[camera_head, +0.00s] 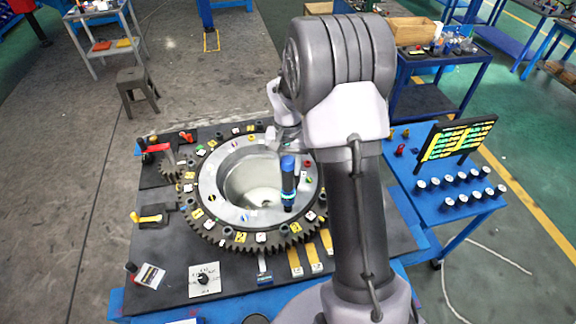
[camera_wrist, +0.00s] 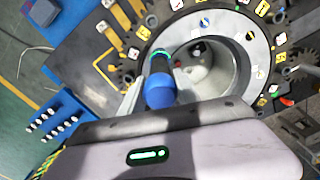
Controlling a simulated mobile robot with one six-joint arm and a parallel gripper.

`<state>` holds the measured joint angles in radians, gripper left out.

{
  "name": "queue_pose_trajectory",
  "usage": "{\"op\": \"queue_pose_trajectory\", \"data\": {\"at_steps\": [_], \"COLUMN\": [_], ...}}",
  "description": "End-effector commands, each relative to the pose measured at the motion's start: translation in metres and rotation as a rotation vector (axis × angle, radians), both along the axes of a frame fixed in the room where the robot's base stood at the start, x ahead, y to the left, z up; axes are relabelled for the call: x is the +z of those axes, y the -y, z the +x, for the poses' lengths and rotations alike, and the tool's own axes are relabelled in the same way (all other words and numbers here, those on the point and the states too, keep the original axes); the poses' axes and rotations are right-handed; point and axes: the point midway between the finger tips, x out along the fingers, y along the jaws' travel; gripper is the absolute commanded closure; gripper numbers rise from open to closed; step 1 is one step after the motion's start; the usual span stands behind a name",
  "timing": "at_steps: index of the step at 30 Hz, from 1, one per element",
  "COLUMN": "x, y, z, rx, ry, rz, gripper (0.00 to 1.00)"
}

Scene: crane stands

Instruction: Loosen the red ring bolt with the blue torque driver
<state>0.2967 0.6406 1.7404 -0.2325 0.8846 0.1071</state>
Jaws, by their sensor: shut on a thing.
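The blue torque driver (camera_head: 288,180) has a blue cap, a dark body and a glowing band near its lower end. It stands roughly upright over the front right of the pale ring (camera_head: 213,190). In the wrist view the driver (camera_wrist: 160,90) lies between the two fingers of my gripper (camera_wrist: 160,74), which is shut on it. In the head view my arm hides much of the gripper. Small coloured bolts sit around the ring. A small reddish one (camera_head: 307,165) shows right of the driver, but I cannot tell if it is the red ring bolt. The driver's tip contact is unclear.
A dark toothed gear rim with numbered tags surrounds the ring on a dark bench top (camera_head: 150,235). A red-handled clamp (camera_head: 154,148) and a yellow-handled one (camera_head: 147,218) stand at left. A blue side table (camera_head: 420,215) with several white-topped pegs and a label board (camera_head: 455,142) is at right.

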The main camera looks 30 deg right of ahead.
Motion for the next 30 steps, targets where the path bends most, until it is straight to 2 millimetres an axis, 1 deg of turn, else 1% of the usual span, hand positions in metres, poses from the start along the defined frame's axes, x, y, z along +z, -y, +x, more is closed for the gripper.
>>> {"op": "queue_pose_trajectory", "data": {"at_steps": [2,5,21,30], "x": [-0.001,0.005,0.053,0.053], "y": [-0.001,-0.001,0.000,0.000], "z": [-0.001,-0.001,0.000,0.000], "rx": [0.000,0.000,0.000,0.000], "ry": [-0.005,-0.005,0.000,0.000], "rz": [0.002,0.002,0.000,0.000], "gripper": [1.00,1.00,1.00,1.00]}}
